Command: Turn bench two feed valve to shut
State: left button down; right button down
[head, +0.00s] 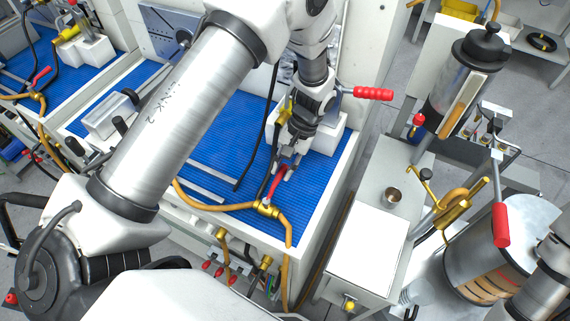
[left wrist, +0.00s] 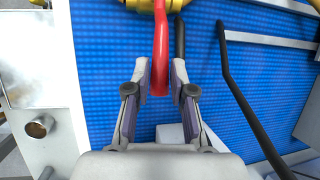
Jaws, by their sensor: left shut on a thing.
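The feed valve has a brass body (head: 267,208) at the front edge of the blue-matted bench, with an orange hose on either side. Its red lever handle (head: 277,184) points back and slightly right, roughly crosswise to the hose. My left gripper (head: 285,170) is over the handle's free end, shut on it. In the left wrist view the red handle (left wrist: 160,45) comes down between the two fingertips (left wrist: 160,80), and the brass body (left wrist: 155,4) is at the top edge. The exact finger contact is hard to see. My right gripper is not in view.
A white side table (head: 368,245) with a small metal cup (head: 392,195) stands to the right. Another red-handled lever (head: 373,93) juts out behind my gripper.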

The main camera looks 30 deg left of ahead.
pick_arm(q)
jog(key=shift+s+f, duration=0.1)
dwell(0.4)
jog(key=c, duration=1)
grip_release()
jog(key=shift+d, duration=0.1)
jog(key=v, duration=1.2)
jog(key=shift+d, duration=0.1)
